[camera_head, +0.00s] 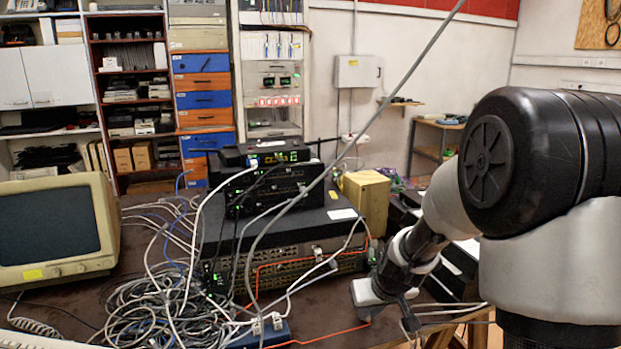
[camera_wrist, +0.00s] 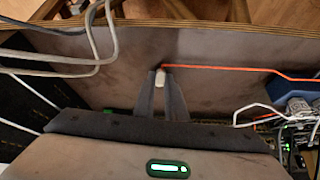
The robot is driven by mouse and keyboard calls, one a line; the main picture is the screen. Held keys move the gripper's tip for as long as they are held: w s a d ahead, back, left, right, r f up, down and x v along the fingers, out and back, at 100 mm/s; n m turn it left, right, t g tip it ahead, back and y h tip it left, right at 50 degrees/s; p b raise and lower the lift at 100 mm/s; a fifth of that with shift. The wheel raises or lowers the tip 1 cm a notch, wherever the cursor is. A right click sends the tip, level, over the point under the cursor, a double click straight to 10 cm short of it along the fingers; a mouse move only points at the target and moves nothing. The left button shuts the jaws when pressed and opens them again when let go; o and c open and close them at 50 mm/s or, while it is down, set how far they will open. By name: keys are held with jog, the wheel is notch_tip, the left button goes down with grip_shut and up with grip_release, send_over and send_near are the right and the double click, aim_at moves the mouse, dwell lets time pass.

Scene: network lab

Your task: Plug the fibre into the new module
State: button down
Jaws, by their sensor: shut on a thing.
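My gripper (camera_wrist: 160,88) is shut on the pale plug at the end of the orange fibre (camera_wrist: 235,68). The plug (camera_wrist: 160,78) sits between the fingertips, and the fibre runs off to the right in the wrist view. In the head view my gripper (camera_head: 366,306) is low, in front of and right of the stacked network gear, and the fibre (camera_head: 320,337) trails left from it. The rack unit (camera_head: 290,270) has ports and an orange line along its front. Which port holds the new module I cannot tell; small metallic blocks (camera_wrist: 298,105) show at the right of the wrist view.
A tangle of grey and white cables (camera_head: 140,310) covers the table left of the gear. An old monitor (camera_head: 55,232) stands at the left and a yellow box (camera_head: 366,200) behind. White cables (camera_wrist: 95,35) hang near the gripper. Bare tabletop (camera_wrist: 210,40) lies around the plug.

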aim_at(319, 254)
jog(key=shift+r+p, duration=1.6)
jog(key=shift+r, duration=0.8)
jog(key=c, duration=2.3)
grip_release()
grip_shut()
jog(key=shift+a+r, duration=0.1)
jog(key=w+a+r+n+p, duration=0.1)
jog(key=w+a+r+p, duration=0.3)
jog(key=w+a+p, duration=0.4)
jog(key=shift+w+a+r+n+y+p, duration=0.15)
jog(key=shift+w+a+n+y+p, duration=0.2)
jog(key=shift+a+p, duration=0.6)
